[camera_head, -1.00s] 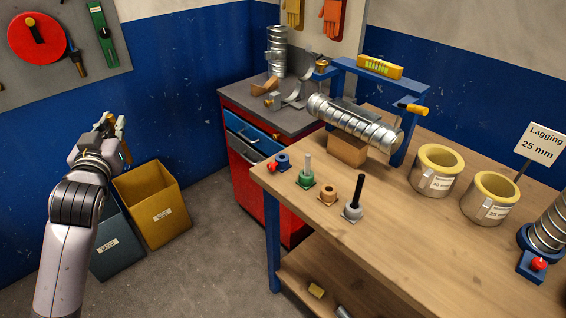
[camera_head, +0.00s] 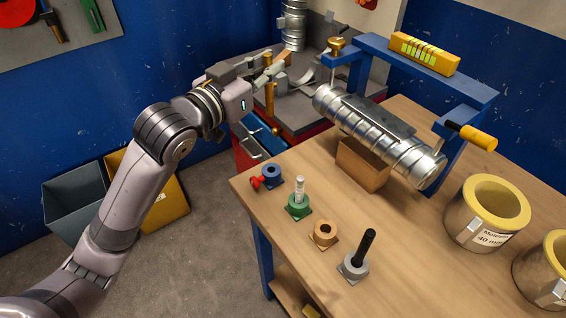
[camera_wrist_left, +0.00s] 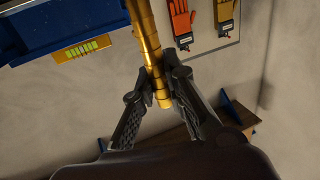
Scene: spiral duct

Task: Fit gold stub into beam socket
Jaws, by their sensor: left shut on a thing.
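My left gripper (camera_head: 267,78) is shut on the gold stub (camera_head: 270,98), which stands roughly upright between the fingers. In the left wrist view the stub (camera_wrist_left: 151,55) is a long ribbed gold rod, with the fingertips (camera_wrist_left: 164,88) closed around its lower part. The blue beam (camera_head: 428,68) stands over the bench. A blue socket (camera_head: 344,59) juts from its left end, with a small gold piece (camera_head: 336,43) at it. The gripper and stub are left of this socket, apart from it. A yellow-orange handle (camera_head: 470,135) sits at the beam's right side. My right gripper is not in view.
A silver spiral duct (camera_head: 375,130) lies on a brown block (camera_head: 361,167) under the beam. Small blue, green, orange and grey holders line the bench's (camera_head: 420,275) left edge. Lagging rings (camera_head: 488,212) stand right. A tall duct (camera_head: 294,25) stands behind the gripper.

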